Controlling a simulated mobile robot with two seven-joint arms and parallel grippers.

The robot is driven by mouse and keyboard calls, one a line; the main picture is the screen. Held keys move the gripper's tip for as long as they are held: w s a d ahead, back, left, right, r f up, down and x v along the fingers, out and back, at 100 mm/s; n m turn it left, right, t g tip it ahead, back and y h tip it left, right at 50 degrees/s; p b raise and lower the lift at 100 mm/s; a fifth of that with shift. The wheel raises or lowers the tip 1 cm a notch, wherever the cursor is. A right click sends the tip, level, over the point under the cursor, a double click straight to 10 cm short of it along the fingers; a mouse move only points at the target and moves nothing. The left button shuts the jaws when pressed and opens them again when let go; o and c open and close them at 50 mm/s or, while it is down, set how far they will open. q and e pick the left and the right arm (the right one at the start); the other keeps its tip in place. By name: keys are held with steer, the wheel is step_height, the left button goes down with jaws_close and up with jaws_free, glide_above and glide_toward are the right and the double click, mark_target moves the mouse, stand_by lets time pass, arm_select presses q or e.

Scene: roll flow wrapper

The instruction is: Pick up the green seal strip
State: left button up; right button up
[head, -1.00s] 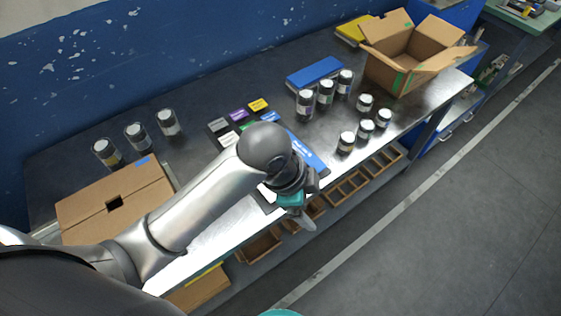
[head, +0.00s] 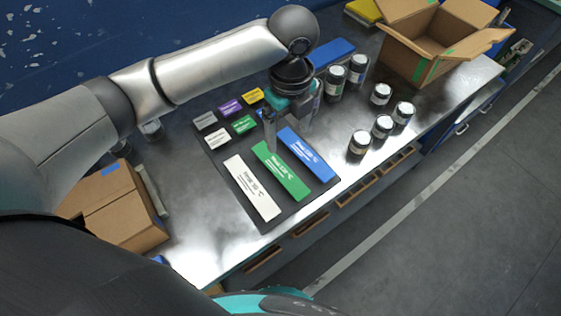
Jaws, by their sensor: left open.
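The green seal strip (head: 284,175) lies flat on a dark mat (head: 225,172), between a white strip (head: 251,188) on its left and a blue strip (head: 307,155) on its right. My left gripper (head: 287,140) is open and empty, pointing down over the far end of the green strip. One finger is close to that end; whether it touches the strip cannot be told. The other finger is near the far end of the blue strip. My right gripper is not in view.
Small labelled tiles, including a green one (head: 243,125), lie at the mat's far side. Several jars (head: 382,127) stand to the right. An open cardboard box (head: 437,42) is at the far right, and a closed one (head: 118,210) at the left.

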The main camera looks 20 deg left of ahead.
arm_select(q)
steer(key=f, duration=0.1)
steer(key=b, duration=0.2)
glide_above(284, 174)
steer(key=f, duration=1)
steer(key=shift+w+d, duration=0.15)
steer(key=shift+d, duration=0.15)
steer(key=shift+a+f+b, duration=0.15)
steer(key=shift+f+b, duration=0.15)
steer(key=shift+f, duration=1.05)
steer(key=shift+a+f+b, duration=0.15)
steer(key=shift+f+b, duration=0.15)
steer(key=shift+f, duration=1.05)
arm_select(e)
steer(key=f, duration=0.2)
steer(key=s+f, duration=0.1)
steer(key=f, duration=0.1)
arm_select(q)
steer(key=shift+r, duration=0.1)
steer(key=c, duration=1.4)
steer(key=shift+r, duration=0.1)
